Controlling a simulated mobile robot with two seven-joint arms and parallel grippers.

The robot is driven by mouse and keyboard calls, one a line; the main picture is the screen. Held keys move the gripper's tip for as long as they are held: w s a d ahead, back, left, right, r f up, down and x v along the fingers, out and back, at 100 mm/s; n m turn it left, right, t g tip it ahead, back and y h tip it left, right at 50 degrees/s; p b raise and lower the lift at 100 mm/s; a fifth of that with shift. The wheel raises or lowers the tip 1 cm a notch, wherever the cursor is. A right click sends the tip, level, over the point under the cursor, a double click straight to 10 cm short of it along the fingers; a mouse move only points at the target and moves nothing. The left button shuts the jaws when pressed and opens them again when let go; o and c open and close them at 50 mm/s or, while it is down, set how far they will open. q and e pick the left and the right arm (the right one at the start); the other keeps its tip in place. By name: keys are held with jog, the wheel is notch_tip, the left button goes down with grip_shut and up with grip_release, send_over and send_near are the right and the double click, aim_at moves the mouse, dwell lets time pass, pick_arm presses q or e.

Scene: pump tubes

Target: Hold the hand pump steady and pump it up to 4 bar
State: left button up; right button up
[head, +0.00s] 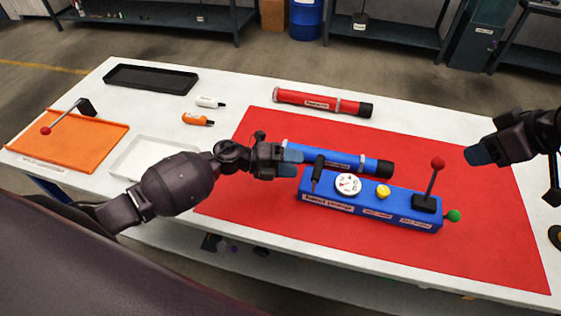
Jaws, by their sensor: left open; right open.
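The hand pump (368,208) is a long blue box on the red mat (470,240). It has a round white gauge, a yellow button, a black upright handle at its left end, a lever (436,180) with a red knob near its right end, and a green knob at the right end. A blue tube (345,162) with a black end lies just behind it. My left gripper (290,158) is open near the tube's left end, partly covering it. My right gripper (478,154) is open to the right of the red-knobbed lever, apart from it.
A red tube (318,102) lies at the mat's back edge. A black tray (150,79), white and orange bottles (197,119), a white tray (118,170) and an orange tray (90,150) with a lever are on the left. The mat's front is clear.

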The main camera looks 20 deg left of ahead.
aim_at(319, 166)
pick_arm(q)
jog(key=shift+x, duration=3.55)
jog(key=shift+c, duration=0.2)
grip_shut()
